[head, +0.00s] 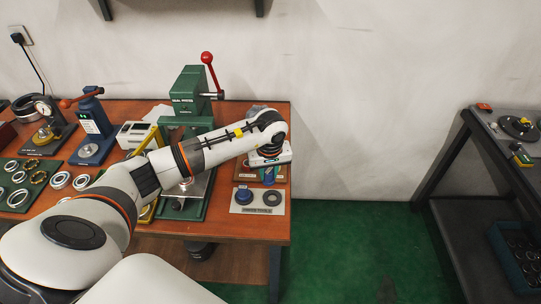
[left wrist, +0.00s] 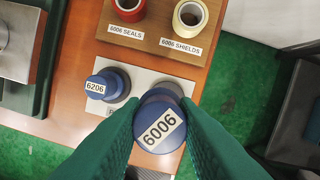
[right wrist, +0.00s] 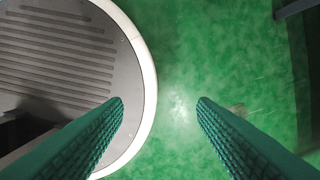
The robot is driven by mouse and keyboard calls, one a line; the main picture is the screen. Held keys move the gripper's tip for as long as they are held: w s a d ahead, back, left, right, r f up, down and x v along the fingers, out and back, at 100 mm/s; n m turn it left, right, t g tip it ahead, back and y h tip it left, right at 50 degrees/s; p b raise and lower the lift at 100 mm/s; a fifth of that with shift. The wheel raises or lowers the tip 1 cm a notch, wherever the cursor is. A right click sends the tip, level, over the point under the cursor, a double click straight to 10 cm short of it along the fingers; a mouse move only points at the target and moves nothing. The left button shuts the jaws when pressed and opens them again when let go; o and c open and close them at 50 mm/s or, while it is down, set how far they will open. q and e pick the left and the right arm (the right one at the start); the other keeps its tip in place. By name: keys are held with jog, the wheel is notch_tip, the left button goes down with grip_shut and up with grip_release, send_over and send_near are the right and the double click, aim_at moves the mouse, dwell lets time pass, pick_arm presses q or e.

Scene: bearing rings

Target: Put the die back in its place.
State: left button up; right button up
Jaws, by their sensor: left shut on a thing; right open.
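A blue die labelled 6006 (left wrist: 160,128) is held between the fingers of my left gripper (left wrist: 160,112); the label faces the wrist camera. In the head view the left gripper (head: 269,166) is over the right end of the bench, with the blue die (head: 268,179) below it. A pale plate (head: 257,208) lies below, with a blue die labelled 6206 (left wrist: 96,87) on its left and a round dark grey seat (head: 272,198) on its right. In the left wrist view the held die partly covers the seat. My right gripper (right wrist: 160,103) is open and empty above the green floor.
A board with a red roll (left wrist: 128,8) and a cream roll (left wrist: 189,17) is beside the plate. A green press (head: 187,95) stands left of the left gripper. Bearing rings and tools fill the bench's left. A dark side table (head: 468,170) stands far right.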

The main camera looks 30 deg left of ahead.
aim_at(272, 183)
pick_arm(q)
jog(key=shift+w+d+f, duration=0.1)
jog(key=shift+d+f, duration=0.05)
jog(key=shift+d, duration=0.3)
jog(key=shift+d+f, duration=0.25)
jog(key=shift+a+f+b, duration=0.1)
jog(key=shift+f+b, duration=0.3)
jog(key=shift+f, duration=0.3)
jog(key=shift+a+f+b, duration=0.1)
jog(key=shift+f+b, duration=0.35)
jog(key=shift+f, duration=0.4)
jog(key=shift+w+f, duration=0.1)
jog(key=shift+f, duration=0.3)
pick_arm(e)
jog(key=shift+w+a+f, duration=0.2)
jog(key=shift+a+f, duration=0.25)
jog(key=shift+f, duration=0.35)
pick_arm(q)
jog(key=shift+b, duration=0.6)
pick_arm(e)
jog(key=shift+s+f, duration=0.15)
jog(key=shift+f, duration=0.3)
jog(key=shift+a, duration=0.1)
